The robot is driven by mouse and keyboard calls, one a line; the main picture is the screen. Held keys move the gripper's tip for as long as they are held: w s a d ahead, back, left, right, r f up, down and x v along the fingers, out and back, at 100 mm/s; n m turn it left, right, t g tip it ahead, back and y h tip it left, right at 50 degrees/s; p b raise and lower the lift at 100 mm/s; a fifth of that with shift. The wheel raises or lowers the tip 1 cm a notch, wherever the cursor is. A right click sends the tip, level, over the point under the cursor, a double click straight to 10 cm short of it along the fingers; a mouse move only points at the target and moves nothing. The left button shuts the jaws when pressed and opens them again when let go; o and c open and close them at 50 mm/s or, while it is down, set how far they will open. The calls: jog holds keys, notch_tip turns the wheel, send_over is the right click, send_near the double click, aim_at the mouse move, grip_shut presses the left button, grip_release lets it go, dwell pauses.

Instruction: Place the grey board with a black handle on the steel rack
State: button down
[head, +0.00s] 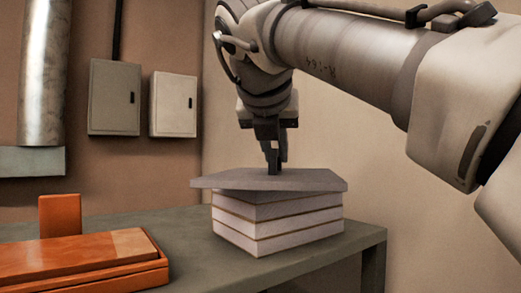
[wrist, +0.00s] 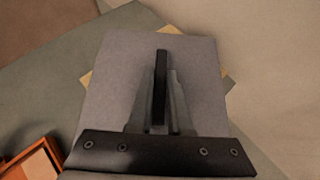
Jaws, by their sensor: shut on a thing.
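The grey board (head: 312,181) lies flat on or just above a pale layered stack (head: 280,229), turned at an angle to it and overhanging its edges. I cannot tell whether they touch. My gripper (head: 274,166) points straight down over the board and is shut on its black handle. In the wrist view the handle (wrist: 161,75) stands up between the fingers, and the grey board (wrist: 205,80) fills the middle. I cannot make out a steel rack in either view.
The stack stands on a grey-green table (head: 190,240) near its right end. An orange box (head: 80,256) and an upright orange block (head: 60,215) are at the left.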

jog(key=c, duration=0.8)
grip_release()
jog(key=shift+c, duration=0.2)
jog(key=shift+s+r, duration=0.1)
jog(key=shift+r, duration=0.15)
jog(key=v, duration=1.1)
jog(key=shift+s, duration=0.3)
jog(key=shift+a+r, duration=0.1)
